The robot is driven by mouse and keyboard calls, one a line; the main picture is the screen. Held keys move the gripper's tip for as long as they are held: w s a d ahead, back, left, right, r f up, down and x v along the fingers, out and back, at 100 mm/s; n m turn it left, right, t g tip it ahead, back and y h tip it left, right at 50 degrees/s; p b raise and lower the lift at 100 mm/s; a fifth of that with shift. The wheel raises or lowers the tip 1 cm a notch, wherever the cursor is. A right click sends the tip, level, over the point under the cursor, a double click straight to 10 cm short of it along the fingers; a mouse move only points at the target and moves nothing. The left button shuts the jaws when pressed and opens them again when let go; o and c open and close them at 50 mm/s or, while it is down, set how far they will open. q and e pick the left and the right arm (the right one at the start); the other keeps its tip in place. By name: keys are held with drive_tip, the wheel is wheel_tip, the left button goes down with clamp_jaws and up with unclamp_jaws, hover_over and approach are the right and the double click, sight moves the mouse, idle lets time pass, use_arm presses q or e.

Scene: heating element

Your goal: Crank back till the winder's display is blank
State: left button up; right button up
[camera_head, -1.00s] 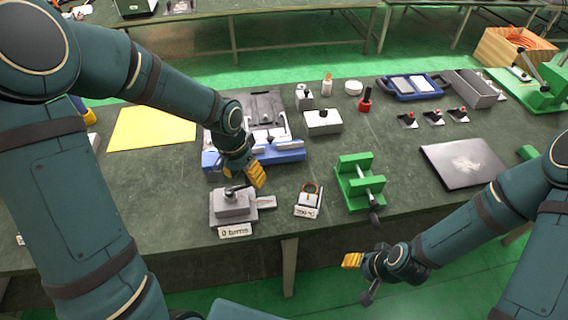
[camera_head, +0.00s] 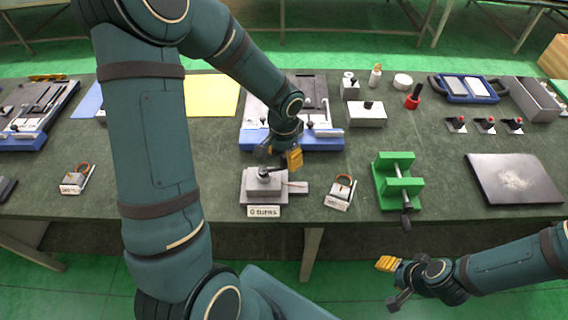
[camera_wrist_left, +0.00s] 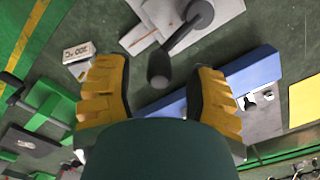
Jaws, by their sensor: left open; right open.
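The winder (camera_head: 257,187) is a grey block near the front edge of the table, with a dark crank (camera_head: 266,172) on top. Its display (camera_head: 263,211) at the front reads "0 turns". My left gripper (camera_head: 278,157) is open just behind and above the winder. In the left wrist view the crank's dark knob (camera_wrist_left: 158,70) shows between the two spread yellow fingers, and its arm runs up to the hub (camera_wrist_left: 199,13). I cannot tell how far the knob is from the fingers. My right gripper (camera_head: 389,283) is open and empty in front of the table, over the floor.
A blue-based fixture (camera_head: 325,140) stands right behind the winder. A small unit with a coil and label (camera_head: 340,191) is to its right, then a green stand (camera_head: 397,181) with a handle and a dark plate (camera_head: 513,180).

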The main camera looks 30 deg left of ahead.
sight(284, 163)
use_arm(q)
drive_tip(key=shift+f, duration=1.6)
clamp_jaws()
